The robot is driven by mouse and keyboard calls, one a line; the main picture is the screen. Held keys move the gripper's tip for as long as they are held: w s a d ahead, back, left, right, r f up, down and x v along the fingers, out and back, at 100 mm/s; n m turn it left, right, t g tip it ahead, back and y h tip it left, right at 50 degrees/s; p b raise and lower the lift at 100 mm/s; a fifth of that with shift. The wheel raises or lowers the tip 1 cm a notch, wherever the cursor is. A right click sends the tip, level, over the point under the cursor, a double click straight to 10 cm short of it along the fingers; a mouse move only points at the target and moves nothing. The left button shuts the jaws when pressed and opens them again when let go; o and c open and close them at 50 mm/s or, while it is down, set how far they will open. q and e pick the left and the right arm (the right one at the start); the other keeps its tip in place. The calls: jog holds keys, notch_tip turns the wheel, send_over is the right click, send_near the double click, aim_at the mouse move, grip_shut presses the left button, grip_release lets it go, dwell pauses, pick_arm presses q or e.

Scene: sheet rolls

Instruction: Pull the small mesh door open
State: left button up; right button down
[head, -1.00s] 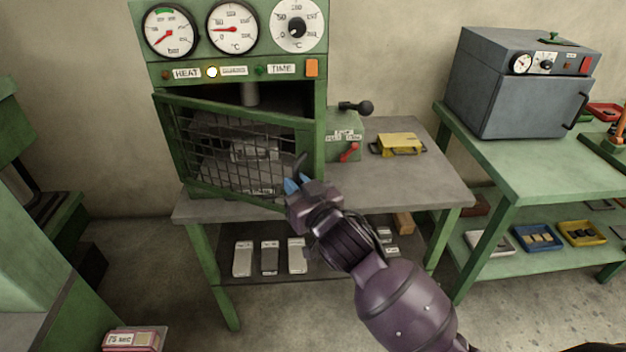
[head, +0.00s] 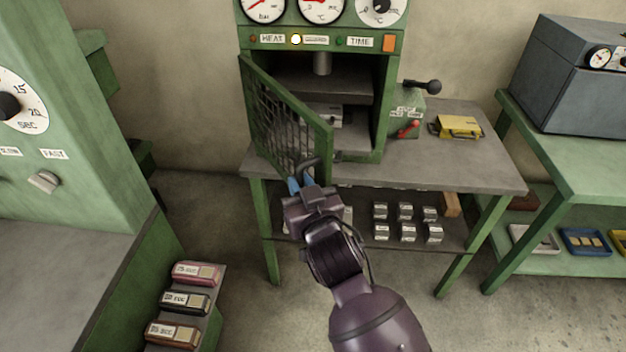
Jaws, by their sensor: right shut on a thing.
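The small mesh door (head: 277,122) has a green frame and hangs on the left side of the green press cabinet (head: 384,110). It stands well open, swung out toward me, and the cabinet's inside shows a grey plate on a post and a metal block (head: 325,115). My right gripper (head: 301,185) has blue fingertips and is shut on the dark door handle (head: 306,166) at the door's free edge. The gripper partly hides the handle. My left gripper is not in view.
The grey table (head: 450,160) carries the cabinet, a lever box (head: 404,116) and a yellow case (head: 458,126). Metal blocks lie on the shelf below. A green machine (head: 60,130) stands left, near labelled boxes (head: 184,302). Open floor lies in front.

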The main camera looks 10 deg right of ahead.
jog(key=shift+s+a, duration=0.15)
jog(key=shift+a, duration=0.2)
jog(key=c, duration=1.1)
grip_release()
jog(key=shift+c, duration=0.2)
jog(key=v, duration=1)
jog(key=shift+s, duration=0.4)
jog(key=shift+c, duration=0.3)
